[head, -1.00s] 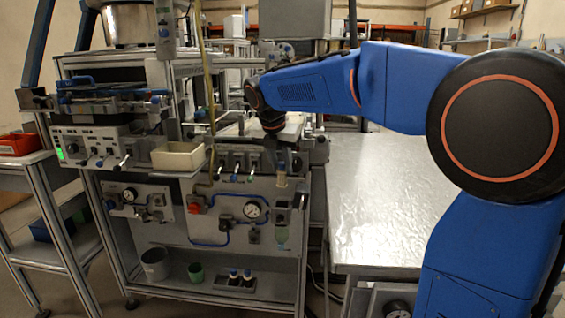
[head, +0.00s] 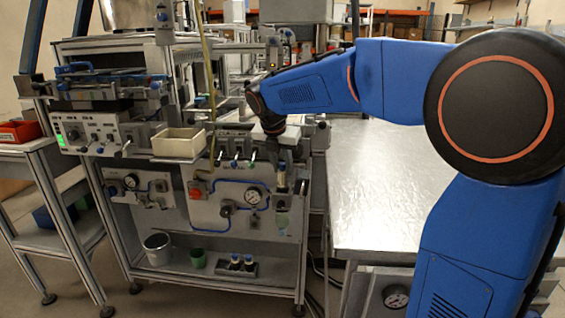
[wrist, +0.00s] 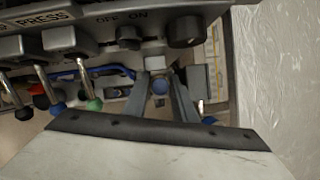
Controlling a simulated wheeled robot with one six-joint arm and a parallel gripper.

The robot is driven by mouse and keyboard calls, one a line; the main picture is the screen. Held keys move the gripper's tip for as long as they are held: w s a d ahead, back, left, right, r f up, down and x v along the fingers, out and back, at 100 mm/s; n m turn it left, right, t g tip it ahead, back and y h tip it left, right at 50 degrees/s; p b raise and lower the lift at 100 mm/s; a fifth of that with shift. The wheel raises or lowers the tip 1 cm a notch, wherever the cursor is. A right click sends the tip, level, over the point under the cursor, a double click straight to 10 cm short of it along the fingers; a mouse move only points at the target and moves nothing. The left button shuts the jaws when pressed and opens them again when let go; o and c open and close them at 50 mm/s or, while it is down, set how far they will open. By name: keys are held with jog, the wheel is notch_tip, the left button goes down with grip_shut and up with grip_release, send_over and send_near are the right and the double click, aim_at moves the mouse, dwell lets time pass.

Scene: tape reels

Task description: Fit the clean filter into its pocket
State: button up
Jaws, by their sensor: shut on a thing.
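My gripper (head: 283,163) points down at the right end of the workbench's front panel. A small pale cylinder, which looks like the clean filter (head: 281,180), shows just below the fingers in the head view. Whether the filter touches the pocket cannot be told.
Levers with blue and green knobs (wrist: 94,104) stand close left of my gripper, and a black dial (wrist: 184,30) is ahead. A pressure gauge (head: 253,195) and cream bin (head: 178,143) are further left. A bare metal table (head: 375,190) lies right.

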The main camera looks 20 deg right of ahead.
aim_at(283, 181)
jog(key=shift+f, duration=2.55)
jog(key=shift+f, duration=0.1)
jog(key=o, duration=1.1)
jog(key=shift+f, duration=0.1)
jog(key=shift+s, duration=0.1)
jog(key=v, duration=1.7)
jog(key=shift+s+r, duration=0.1)
jog(key=shift+r, duration=0.25)
